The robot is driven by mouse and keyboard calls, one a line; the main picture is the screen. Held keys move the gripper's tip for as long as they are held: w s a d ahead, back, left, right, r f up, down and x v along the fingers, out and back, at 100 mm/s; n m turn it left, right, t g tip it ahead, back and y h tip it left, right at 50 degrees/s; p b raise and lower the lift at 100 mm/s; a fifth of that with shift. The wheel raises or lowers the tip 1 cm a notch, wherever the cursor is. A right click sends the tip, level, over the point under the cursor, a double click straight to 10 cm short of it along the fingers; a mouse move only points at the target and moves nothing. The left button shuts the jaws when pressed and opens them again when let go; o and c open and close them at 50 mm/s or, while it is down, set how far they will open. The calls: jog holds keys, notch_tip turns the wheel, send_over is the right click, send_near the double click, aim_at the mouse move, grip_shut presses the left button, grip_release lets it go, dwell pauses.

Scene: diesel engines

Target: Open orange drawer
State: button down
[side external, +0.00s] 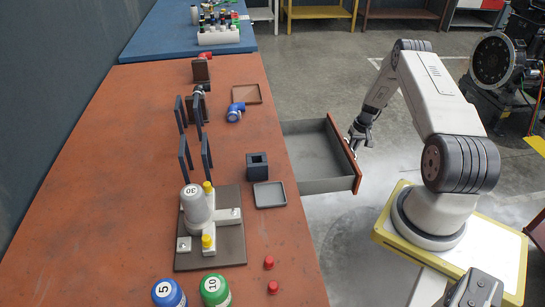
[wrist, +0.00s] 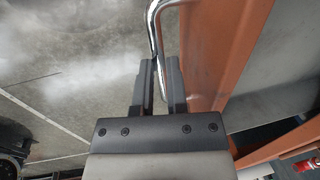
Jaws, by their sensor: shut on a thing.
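The orange drawer (side external: 344,154) stands pulled out from the right side of the workbench in the side view. Its grey interior (side external: 313,151) shows and looks empty. In the wrist view its orange front (wrist: 215,55) runs down the right of centre. A shiny metal handle (wrist: 153,25) is fixed to this front. My gripper (wrist: 159,78) is shut on the handle, with one finger on each side of the bar. In the side view my gripper (side external: 354,142) is at the outer face of the drawer front, and the handle is hidden there.
The orange-brown bench top (side external: 120,150) holds dark upright brackets, a grey fixture plate (side external: 232,250), a blue elbow part (side external: 235,112), small trays and bottles. An engine (side external: 495,65) stands at the far right.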

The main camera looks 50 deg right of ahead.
jog(key=shift+s+d, duration=0.1)
jog(key=shift+d, duration=0.05)
jog(key=c, duration=0.6)
grip_release()
jog(key=shift+c, duration=0.2)
jog(key=shift+r, duration=0.15)
notch_tip(320, 180, up, 8)
jog(key=s, duration=0.1)
jog(key=shift+d+f, duration=0.25)
jog(key=shift+d, duration=0.2)
